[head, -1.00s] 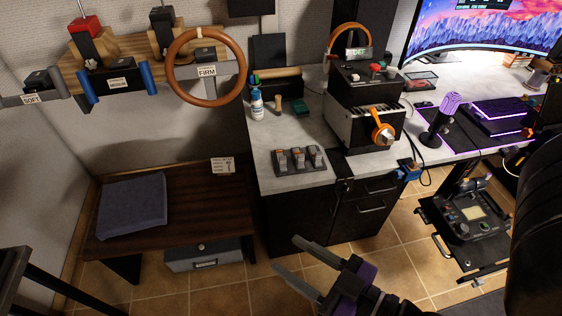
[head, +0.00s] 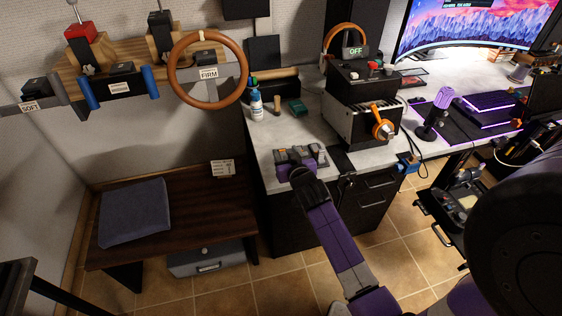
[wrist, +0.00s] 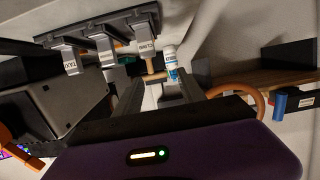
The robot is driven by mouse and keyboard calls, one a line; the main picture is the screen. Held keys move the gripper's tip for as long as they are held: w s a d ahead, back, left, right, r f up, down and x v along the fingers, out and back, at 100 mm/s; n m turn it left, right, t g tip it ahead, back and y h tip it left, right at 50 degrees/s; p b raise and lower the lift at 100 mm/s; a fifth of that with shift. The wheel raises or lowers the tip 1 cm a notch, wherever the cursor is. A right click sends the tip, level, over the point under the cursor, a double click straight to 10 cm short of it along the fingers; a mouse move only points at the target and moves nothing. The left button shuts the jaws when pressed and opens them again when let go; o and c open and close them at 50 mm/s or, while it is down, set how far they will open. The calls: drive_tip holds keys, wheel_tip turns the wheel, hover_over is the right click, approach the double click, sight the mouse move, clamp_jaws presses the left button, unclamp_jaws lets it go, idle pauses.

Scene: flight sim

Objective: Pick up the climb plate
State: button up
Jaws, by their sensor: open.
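The climb plate (wrist: 146,46) is a grey plate with a white label, at the right end of a row of three in the wrist view. The row sits in a dark rack (wrist: 97,30). My gripper (wrist: 160,88) is open, with its fingers below the climb plate in that picture and nothing seen between them but background. In the head view the rack (head: 322,161) stands on the front of the grey counter. My gripper (head: 294,163) is at its near side there and partly covers it. I cannot tell whether it touches the plate.
A white bottle (head: 256,105), a wooden handle (head: 277,105) and a green block (head: 298,107) stand behind the rack. A boxy console with an orange lever (head: 383,130) is to its right. A low wooden bench (head: 205,205) with a cushion is at left.

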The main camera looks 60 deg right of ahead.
sight(285, 152)
drive_tip(key=shift+s+a+f+g, duration=0.15)
drive_tip(key=shift+s+f, duration=0.05)
drive_tip(key=shift+f, duration=0.4)
drive_tip(key=shift+s+a+f+g, duration=0.1)
drive_tip(key=shift+s+f+g, duration=0.05)
drive_tip(key=shift+f, duration=0.4)
drive_tip(key=shift+s+d+f+y, duration=0.1)
drive_tip(key=shift+y, duration=0.2)
drive_tip(key=shift+s+p+x, duration=0.25)
drive_tip(key=shift+p+x, duration=0.2)
drive_tip(key=shift+x, duration=3.35)
drive_tip(key=shift+d+f, duration=0.1)
drive_tip(key=shift+d, duration=0.05)
clamp_jaws()
